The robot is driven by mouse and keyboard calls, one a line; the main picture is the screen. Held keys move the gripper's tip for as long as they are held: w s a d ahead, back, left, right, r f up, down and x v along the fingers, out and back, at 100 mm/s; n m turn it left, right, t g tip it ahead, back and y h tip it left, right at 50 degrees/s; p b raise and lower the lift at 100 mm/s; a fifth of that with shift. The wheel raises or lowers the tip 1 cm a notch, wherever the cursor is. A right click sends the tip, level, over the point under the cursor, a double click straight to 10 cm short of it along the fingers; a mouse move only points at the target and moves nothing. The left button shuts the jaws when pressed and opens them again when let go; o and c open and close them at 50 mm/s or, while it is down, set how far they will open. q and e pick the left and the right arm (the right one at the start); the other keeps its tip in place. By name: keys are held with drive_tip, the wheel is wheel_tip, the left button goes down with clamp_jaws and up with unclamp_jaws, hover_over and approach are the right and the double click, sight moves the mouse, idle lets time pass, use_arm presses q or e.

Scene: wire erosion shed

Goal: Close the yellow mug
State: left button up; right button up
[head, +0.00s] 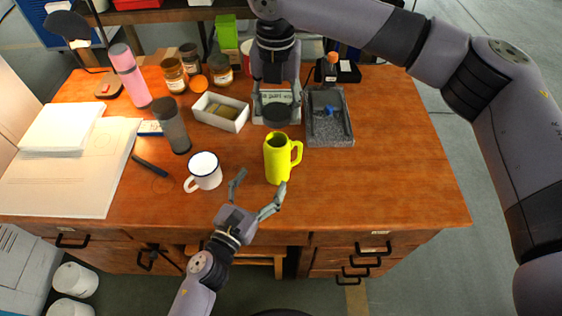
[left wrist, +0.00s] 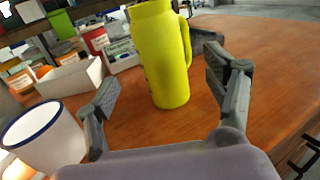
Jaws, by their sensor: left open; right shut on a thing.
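The yellow mug (head: 278,160) stands upright on the wooden table, its handle to the right, and its top shows no lid. It also shows in the left wrist view (left wrist: 162,58), ahead of and between the fingers. My left gripper (head: 258,189) is open and empty, just in front of the mug at the table's near edge, apart from it. My right gripper (head: 277,98) is shut on a dark round lid (head: 277,114), held behind and above the mug. The lid's underside is hidden.
A white enamel mug (head: 207,172) stands left of the yellow mug. The table's right side (head: 405,165) is clear.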

sight(277, 156)
use_arm(q)
drive_tip(key=x, duration=0.9)
drive_tip(key=shift+w+d, duration=0.1)
drive_tip(key=shift+c, duration=0.4)
drive_tip(key=c, duration=1.7)
use_arm(e)
drive_tip(key=shift+f, duration=2.45)
drive_tip(key=shift+f, duration=0.9)
use_arm(q)
clamp_jaws()
use_arm(e)
drive_tip(key=shift+f, duration=0.55)
